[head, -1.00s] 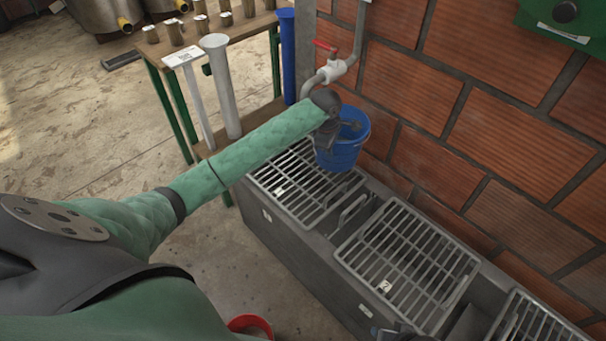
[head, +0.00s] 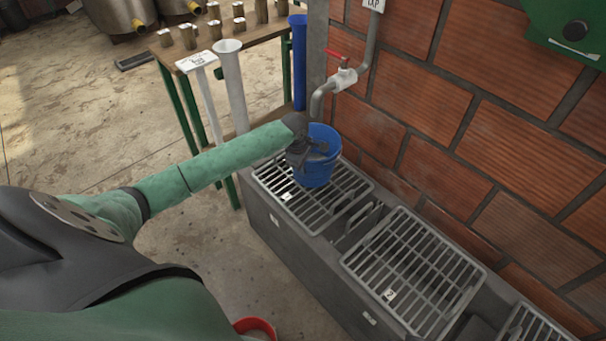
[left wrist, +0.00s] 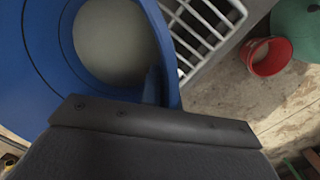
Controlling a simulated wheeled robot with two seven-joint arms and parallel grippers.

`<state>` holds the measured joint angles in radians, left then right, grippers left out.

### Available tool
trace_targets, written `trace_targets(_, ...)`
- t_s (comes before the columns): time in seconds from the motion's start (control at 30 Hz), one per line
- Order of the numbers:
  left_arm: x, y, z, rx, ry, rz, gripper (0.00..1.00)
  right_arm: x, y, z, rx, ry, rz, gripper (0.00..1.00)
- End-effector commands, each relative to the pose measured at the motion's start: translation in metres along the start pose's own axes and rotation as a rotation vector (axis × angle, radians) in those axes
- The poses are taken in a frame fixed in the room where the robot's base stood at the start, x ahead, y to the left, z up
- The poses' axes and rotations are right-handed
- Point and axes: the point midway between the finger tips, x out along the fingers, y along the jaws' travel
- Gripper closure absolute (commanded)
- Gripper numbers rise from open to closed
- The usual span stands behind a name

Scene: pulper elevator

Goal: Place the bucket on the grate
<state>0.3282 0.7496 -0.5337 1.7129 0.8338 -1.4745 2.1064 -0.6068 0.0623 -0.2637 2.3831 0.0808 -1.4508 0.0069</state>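The blue bucket (head: 322,176) is upright over the left grate (head: 274,181) beneath the tap. I cannot tell whether its base touches the bars. My left gripper (head: 314,152) is at the bucket's near upper side and appears shut on its rim. The arm hides part of the bucket. In the left wrist view the bucket (left wrist: 38,65) fills the upper left, its round pale inside showing, with the gripper's dark body along the bottom. The fingertips are hidden there. My right gripper is not in view.
A pipe with a red-handled tap (head: 345,76) hangs on the brick wall behind the bucket. A second grate (head: 408,270) lies to the right. A table (head: 262,40) with metal cups stands at back left. A red bucket (left wrist: 270,56) is on the floor.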

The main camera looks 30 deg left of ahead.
Motion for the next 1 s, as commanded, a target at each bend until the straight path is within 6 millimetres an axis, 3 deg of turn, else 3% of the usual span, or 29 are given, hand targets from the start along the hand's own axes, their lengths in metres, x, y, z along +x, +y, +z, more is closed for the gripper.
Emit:
trace_targets(0.37,0.036,-0.003,-0.003,0.001,0.000,0.002,1.00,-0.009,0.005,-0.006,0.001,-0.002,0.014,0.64)
trace_targets(0.77,0.038,-0.004,-0.004,0.000,0.000,0.002,1.00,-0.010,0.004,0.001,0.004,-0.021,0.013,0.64)
trace_targets(0.9,0.040,-0.005,-0.004,0.000,0.001,0.000,0.76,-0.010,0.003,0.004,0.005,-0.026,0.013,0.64)
trace_targets(1.0,0.040,-0.005,-0.004,0.000,0.001,0.000,0.76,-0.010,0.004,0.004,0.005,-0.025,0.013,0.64)
